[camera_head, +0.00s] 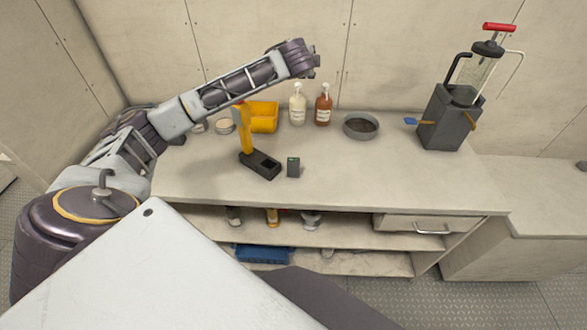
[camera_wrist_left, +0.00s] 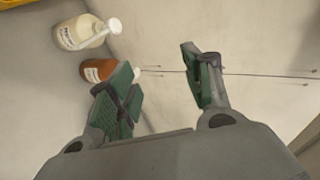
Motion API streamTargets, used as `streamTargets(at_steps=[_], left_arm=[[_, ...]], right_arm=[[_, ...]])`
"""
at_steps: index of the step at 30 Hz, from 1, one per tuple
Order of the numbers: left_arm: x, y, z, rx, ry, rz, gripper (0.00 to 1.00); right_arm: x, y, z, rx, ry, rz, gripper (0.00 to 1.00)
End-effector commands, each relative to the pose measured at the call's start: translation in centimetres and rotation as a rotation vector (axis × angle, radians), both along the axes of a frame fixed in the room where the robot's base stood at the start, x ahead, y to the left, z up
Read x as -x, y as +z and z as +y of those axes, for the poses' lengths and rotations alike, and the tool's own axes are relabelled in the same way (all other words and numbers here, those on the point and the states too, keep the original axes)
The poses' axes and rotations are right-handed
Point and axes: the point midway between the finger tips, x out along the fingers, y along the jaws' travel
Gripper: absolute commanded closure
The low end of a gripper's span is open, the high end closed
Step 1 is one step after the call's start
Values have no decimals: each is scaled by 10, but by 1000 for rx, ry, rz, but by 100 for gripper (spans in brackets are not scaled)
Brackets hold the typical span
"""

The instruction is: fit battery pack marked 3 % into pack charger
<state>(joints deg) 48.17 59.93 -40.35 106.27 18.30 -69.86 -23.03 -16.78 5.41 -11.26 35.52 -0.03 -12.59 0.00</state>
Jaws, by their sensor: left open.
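A small dark grey block with a green patch on top, which looks like the battery pack (camera_head: 293,168), stands upright on the bench in the head view. Its marking is too small to read. Just left of it, apart, lies a black low unit with a recess, which looks like the pack charger (camera_head: 264,166). A yellow upright piece (camera_head: 244,130) rises at its back left end. My left gripper (camera_head: 314,61) is high above the back of the bench, away from both. In the left wrist view its two fingers (camera_wrist_left: 162,88) are apart and empty. My right gripper is not in view.
A yellow bin (camera_head: 264,116), a white bottle (camera_head: 297,104), a brown bottle (camera_head: 323,104) and a grey bowl (camera_head: 360,126) line the bench back. A dark container with a red-handled pump (camera_head: 450,118) stands at right. The bench's front right (camera_head: 400,185) is clear. Shelves lie below.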

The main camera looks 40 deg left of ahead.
Motion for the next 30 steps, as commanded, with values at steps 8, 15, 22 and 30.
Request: streamTargets(at_steps=[8,15,22,30], left_arm=[[-26,70,-18,-182,-144,-278,50],[-31,123,-49,-359,-297,-477,50],[-25,158,-90,-540,-463,-627,50],[-9,177,-143,-763,-678,-748,50]], right_arm=[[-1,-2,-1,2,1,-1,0],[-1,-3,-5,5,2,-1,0],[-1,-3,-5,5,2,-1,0],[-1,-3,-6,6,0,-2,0]])
